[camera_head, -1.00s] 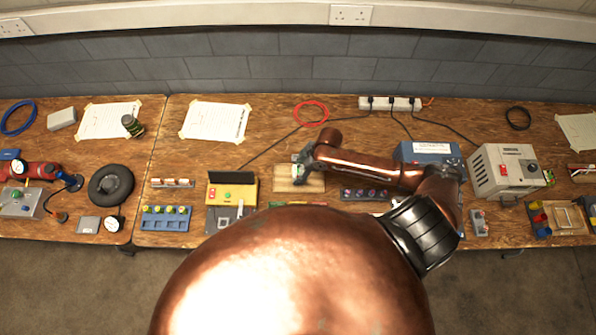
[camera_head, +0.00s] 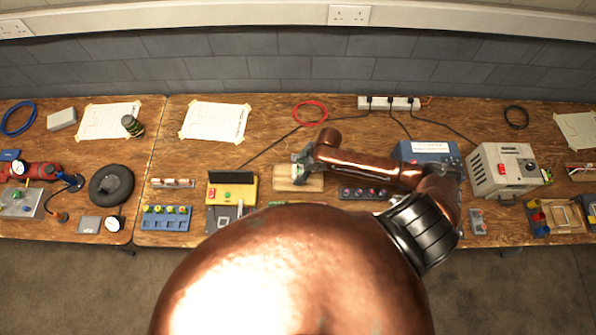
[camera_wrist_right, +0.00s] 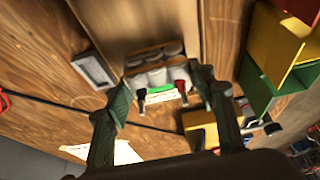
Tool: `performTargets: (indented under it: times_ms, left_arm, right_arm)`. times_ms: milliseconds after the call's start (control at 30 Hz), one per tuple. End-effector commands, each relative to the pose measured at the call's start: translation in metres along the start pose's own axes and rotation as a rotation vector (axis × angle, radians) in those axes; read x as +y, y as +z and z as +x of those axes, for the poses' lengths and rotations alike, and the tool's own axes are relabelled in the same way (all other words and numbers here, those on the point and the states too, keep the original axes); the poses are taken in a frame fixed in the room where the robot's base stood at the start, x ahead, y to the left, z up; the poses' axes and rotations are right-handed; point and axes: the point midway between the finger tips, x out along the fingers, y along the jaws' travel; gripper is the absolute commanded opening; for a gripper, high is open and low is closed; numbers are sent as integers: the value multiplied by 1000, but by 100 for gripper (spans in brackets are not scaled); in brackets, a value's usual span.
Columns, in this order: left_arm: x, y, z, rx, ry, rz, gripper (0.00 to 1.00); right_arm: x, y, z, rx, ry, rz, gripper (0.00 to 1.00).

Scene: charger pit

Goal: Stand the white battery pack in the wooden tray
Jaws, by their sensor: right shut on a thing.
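My right gripper (camera_head: 299,170) is over the pale wooden tray (camera_head: 298,185) near the middle of the bench. In the right wrist view, the gripper (camera_wrist_right: 163,95) has its green fingers shut on the white battery pack (camera_wrist_right: 156,77). The pack shows white cylinders, a green strip, and red and black terminals. The pale wood of the tray (camera_wrist_right: 150,22) shows beyond the pack; I cannot tell whether they touch. In the head view the pack is hard to make out at the gripper. My left gripper is not in view.
A yellow box (camera_head: 234,190) with a black panel stands left of the tray. A dark rack (camera_head: 364,193) with purple knobs is to its right. A blue case (camera_head: 428,151) and a grey unit (camera_head: 506,170) stand further right. A red cable ring (camera_head: 310,112) lies behind.

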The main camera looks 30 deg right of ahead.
Motion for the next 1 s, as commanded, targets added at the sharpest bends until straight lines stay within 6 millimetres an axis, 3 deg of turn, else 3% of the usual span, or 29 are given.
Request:
performTargets:
  times_ms: [1000]
  left_arm:
    - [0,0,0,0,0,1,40]
  right_arm:
    - [1,2,8,1,1,-1,8]
